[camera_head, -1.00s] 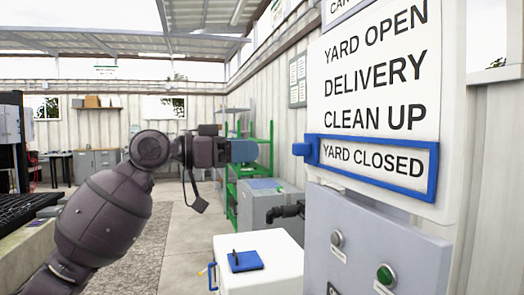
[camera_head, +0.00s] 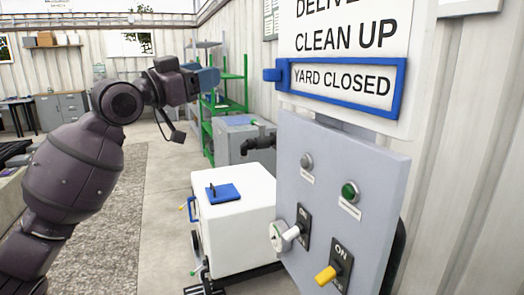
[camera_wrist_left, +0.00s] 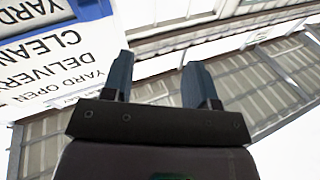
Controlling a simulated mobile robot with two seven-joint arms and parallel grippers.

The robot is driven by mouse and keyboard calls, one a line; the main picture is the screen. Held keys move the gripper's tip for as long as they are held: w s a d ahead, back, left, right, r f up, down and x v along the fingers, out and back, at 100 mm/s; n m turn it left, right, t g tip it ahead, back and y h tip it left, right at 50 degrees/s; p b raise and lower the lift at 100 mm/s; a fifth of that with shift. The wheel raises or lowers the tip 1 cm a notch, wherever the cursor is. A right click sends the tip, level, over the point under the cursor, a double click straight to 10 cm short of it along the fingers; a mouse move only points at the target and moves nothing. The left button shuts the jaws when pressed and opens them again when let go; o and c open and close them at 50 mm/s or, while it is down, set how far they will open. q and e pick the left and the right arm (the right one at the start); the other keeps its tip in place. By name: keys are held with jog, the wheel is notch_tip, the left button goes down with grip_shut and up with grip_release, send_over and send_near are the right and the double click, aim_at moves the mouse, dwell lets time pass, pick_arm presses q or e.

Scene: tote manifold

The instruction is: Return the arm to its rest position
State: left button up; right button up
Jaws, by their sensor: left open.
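My left arm (camera_head: 75,165) comes in from the left, bent at the elbow. Its gripper (camera_head: 208,78) points right, toward the sign board, and stands apart from the blue frame's tab. In the left wrist view the two fingers of the gripper (camera_wrist_left: 159,82) are spread with nothing between them. The white sign board (camera_head: 345,35) carries a blue sliding frame (camera_head: 399,92) around the words "YARD CLOSED". The sign and part of the blue frame also show upside down at the left of the wrist view. My right gripper is not seen.
A grey control panel (camera_head: 330,165) below the sign has buttons, a white-handled switch and a yellow-handled switch (camera_head: 326,275). A white box (camera_head: 235,225) with a blue lid piece stands beside it. A green rack (camera_head: 228,100) is behind. Open floor (camera_head: 160,220) lies between arm and box.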

pick_arm(q)
jog(key=s+a+f+n+t+y, duration=0.1)
jog(key=s+a+f+n+y, duration=0.15)
jog(key=f, duration=1.05)
jog(key=s+a+f+n+t+y, duration=0.15)
jog(key=a+f+y, duration=0.25)
jog(key=f, duration=0.9)
jog(key=s+a+f+n+t+y, duration=0.1)
jog(key=s+a+f+n+y, duration=0.15)
jog(key=f, duration=0.95)
jog(key=s+a+f+n+g+y, duration=0.1)
jog(key=s+a+f+g+y, duration=0.2)
jog(key=s+f, duration=1)
jog(key=s+a+f+n+g+y, duration=0.2)
jog(key=s+a+f+g, duration=0.1)
jog(key=s+f, duration=1.1)
jog(key=shift+s+f+y, duration=0.2)
jog(key=shift+s+y, duration=0.2)
jog(key=shift+s, duration=0.8)
jog(key=shift+n+g, duration=0.25)
